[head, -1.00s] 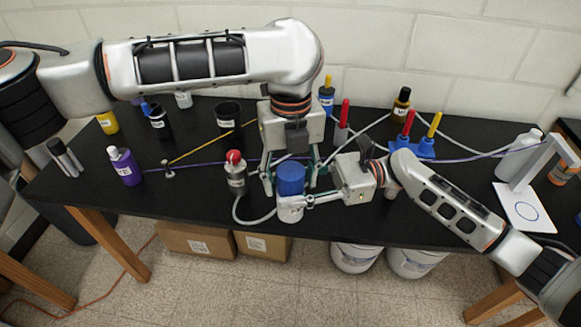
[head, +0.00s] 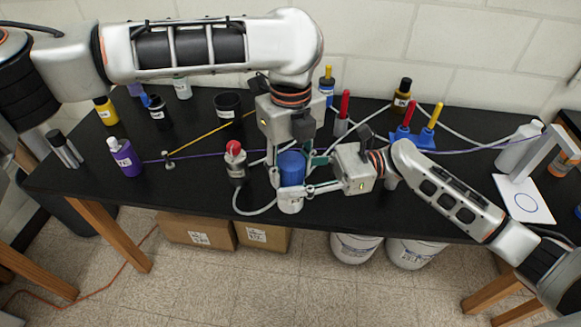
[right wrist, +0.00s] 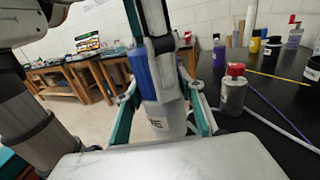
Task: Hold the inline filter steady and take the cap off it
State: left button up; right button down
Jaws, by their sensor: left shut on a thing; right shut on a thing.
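The inline filter has a white, labelled body (head: 290,204) and a blue cap (head: 291,166). It stands near the front middle of the black table. My left gripper (head: 292,160) comes down from above and is shut on the blue cap. My right gripper (head: 294,190) reaches in from the right and is shut around the white body. In the right wrist view the body (right wrist: 166,118) is between the right fingers (right wrist: 162,110), with the blue cap (right wrist: 142,74) directly above it and no clear gap. A left finger partly hides the cap there.
A grey bottle with a red top (head: 235,165) stands close left of the filter, with a pale hose (head: 250,212) looping in front. A purple bottle (head: 124,157) stands farther left. Blue holders with red and yellow handles (head: 415,140) are behind right. The table's front edge is close.

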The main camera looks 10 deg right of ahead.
pick_arm(q)
jog(key=o, duration=1.2)
